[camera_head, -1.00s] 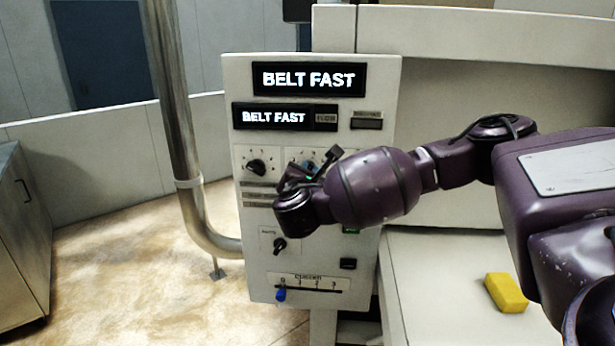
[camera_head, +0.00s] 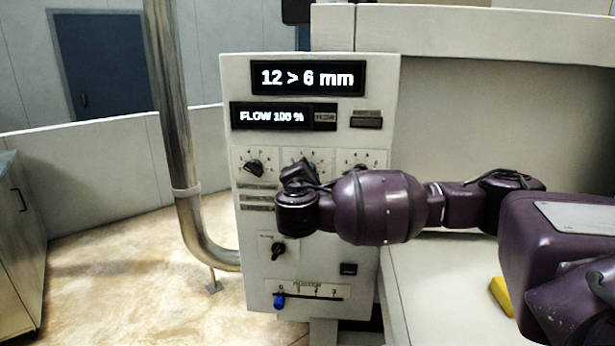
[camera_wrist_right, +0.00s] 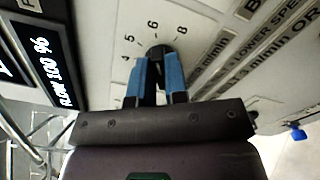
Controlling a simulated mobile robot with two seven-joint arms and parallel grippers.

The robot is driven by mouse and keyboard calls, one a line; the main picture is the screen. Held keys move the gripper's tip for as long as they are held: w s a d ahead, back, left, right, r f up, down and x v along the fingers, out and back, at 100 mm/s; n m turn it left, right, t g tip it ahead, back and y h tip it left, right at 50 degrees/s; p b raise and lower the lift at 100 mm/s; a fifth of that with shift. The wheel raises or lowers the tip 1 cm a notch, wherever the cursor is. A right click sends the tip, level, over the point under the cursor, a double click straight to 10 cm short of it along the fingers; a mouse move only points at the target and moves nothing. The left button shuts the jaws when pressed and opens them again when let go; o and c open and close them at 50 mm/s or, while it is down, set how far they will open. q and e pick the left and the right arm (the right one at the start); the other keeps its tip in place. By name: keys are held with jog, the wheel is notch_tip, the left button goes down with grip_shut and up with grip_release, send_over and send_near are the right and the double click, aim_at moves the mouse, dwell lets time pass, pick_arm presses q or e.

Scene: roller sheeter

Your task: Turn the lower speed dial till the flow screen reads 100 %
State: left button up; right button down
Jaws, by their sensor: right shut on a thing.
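The control panel (camera_head: 390,100) faces me in the head view. Its lower screen (camera_head: 284,117) reads FLOW 100 %, which also shows on the flow screen (camera_wrist_right: 55,65) in the right wrist view. The upper screen (camera_head: 307,78) reads 12 > 6 mm. My right gripper (camera_wrist_right: 156,59) has its blue fingers shut on a black dial (camera_wrist_right: 160,49) with a numbered scale. A plate reading LOWER SPEED (camera_wrist_right: 262,43) is near it. In the head view my wrist is over the middle dial of the upper row and largely hides it. My left gripper is out of view.
Another dial (camera_head: 254,168) is left of my gripper; a lower black knob (camera_head: 278,251), a black button (camera_head: 348,269) and a blue slider (camera_head: 279,301) are below. A metal pipe (camera_head: 172,100) stands left of the panel. A yellow block (camera_head: 499,296) lies at right, partly hidden by my arm.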

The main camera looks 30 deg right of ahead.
jog(key=shift+f, duration=0.1)
dwell(0.3)
jog(key=c, duration=1.1)
grip_release()
jog(key=shift+c, duration=0.2)
jog(key=shift+a, duration=0.1)
jog(key=v, duration=1)
jog(key=shift+s+a+b, duration=0.15)
jog(key=shift+s+b, duration=0.2)
